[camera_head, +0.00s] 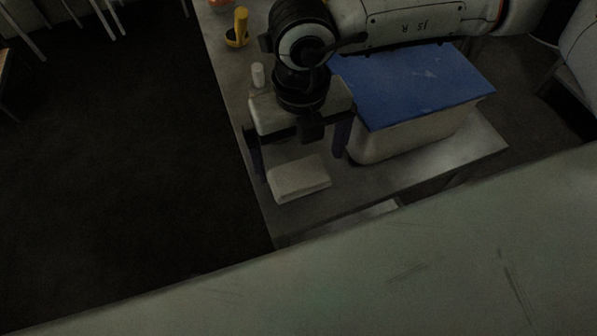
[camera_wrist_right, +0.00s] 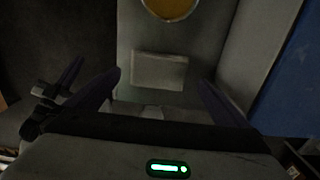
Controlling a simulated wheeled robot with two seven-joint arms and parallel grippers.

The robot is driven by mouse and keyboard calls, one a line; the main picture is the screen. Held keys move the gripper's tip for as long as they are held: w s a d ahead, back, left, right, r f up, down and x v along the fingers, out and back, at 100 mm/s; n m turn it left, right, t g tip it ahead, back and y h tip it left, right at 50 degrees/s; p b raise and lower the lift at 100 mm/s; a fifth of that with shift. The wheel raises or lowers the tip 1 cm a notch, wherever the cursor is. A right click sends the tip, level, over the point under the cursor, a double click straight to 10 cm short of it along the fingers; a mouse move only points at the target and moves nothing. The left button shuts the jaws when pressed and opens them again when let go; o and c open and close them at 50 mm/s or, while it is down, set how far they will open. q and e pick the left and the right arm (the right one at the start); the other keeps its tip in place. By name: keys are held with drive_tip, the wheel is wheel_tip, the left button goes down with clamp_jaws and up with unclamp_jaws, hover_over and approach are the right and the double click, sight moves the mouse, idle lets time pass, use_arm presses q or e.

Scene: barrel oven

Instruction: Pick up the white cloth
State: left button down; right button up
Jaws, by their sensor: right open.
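The white cloth (camera_head: 300,180) lies folded in a flat rectangle on the grey table, near its left front corner. In the right wrist view the cloth (camera_wrist_right: 158,71) lies between the two dark fingertips. My right gripper (camera_head: 301,158) is open and points down over the cloth, with its fingers apart on either side. It holds nothing, and the wrist view shows its fingertips (camera_wrist_right: 160,80) clear of the cloth's sides. How high the tips are above the table is hard to tell. My left gripper is not in view.
A pale bin with a blue lid (camera_head: 415,82) stands on the table close to the right of my right gripper. A yellow-handled item (camera_head: 239,27) and a small white cylinder (camera_head: 258,76) are farther back. The table's left edge is close to the cloth. A pale surface (camera_head: 350,275) fills the foreground.

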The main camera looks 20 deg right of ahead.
sight(299, 173)
drive_tip(key=shift+a+f+p, duration=0.1)
drive_tip(key=shift+f+p, duration=0.25)
drive_tip(key=shift+f, duration=2)
drive_tip(key=c, duration=0.9)
wheel_tip(299, 173, up, 10)
drive_tip(key=shift+r+b, duration=0.1)
drive_tip(key=shift+b, duration=0.35)
drive_tip(key=shift+c, duration=0.2)
drive_tip(key=o, duration=0.5)
drive_tip(key=c, duration=0.4)
